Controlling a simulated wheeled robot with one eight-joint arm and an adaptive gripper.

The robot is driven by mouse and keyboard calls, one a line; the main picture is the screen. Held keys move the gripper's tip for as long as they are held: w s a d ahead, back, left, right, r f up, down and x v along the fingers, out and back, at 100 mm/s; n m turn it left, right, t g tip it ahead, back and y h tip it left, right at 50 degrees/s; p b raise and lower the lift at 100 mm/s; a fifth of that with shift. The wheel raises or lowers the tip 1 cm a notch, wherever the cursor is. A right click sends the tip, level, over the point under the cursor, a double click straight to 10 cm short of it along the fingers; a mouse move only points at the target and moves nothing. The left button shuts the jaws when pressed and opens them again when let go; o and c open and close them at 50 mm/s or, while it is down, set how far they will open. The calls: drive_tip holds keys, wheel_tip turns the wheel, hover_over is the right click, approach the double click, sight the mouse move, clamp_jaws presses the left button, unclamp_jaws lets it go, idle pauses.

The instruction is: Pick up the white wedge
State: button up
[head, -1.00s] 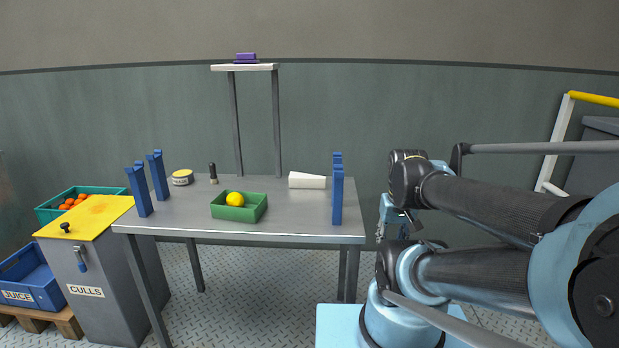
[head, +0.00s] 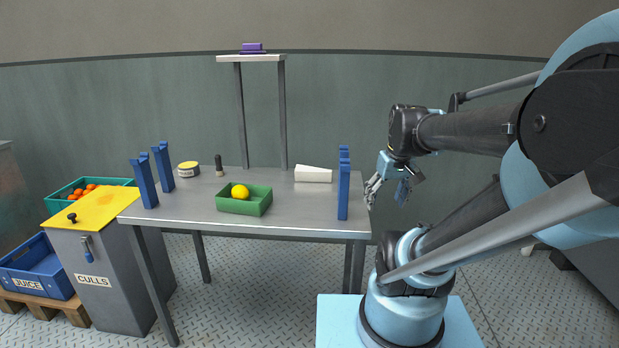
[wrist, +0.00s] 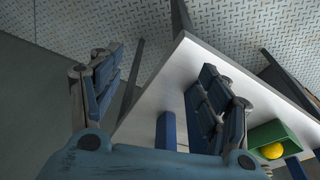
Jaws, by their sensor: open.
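The white wedge (head: 313,174) lies on the grey table (head: 290,208) near its back right, behind the blue uprights at the right end. My gripper (head: 387,192) is open and empty beyond the table's right edge in the head view, apart from the wedge. In the wrist view my gripper (wrist: 155,95) shows two spread blue-padded fingers over the table's edge. I cannot make out the wedge in the wrist view.
Blue uprights (head: 343,190) stand between my gripper and the wedge. A green tray (head: 244,206) holds a yellow fruit (head: 240,191). A tin (head: 188,169), a dark-handled tool (head: 219,166) and a raised shelf (head: 251,58) are further left.

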drive_tip(key=w+a+r+n+y, duration=0.1)
drive_tip(key=w+r+n, duration=0.35)
drive_tip(key=w, duration=0.85)
drive_tip(key=w+a+r+n+y, duration=0.1)
drive_tip(key=w+a+r+n, duration=0.3)
drive_tip(key=w, duration=0.9)
drive_tip(key=n+g+y, duration=0.1)
drive_tip(key=n+y, duration=0.2)
drive_tip(key=n, duration=0.1)
approach(314, 169)
drive_tip(key=x, duration=0.5)
drive_tip(key=shift+w+f, duration=0.1)
drive_tip(key=shift+w, duration=0.05)
drive_tip(key=x, duration=0.4)
drive_tip(key=shift+a+f, duration=0.2)
drive_tip(key=shift+a, duration=0.15)
drive_tip(key=shift+a+f, duration=0.15)
drive_tip(key=shift+f, duration=0.2)
drive_tip(key=shift+f, duration=0.2)
drive_tip(key=shift+c, duration=0.6)
drive_tip(key=c, duration=1.3)
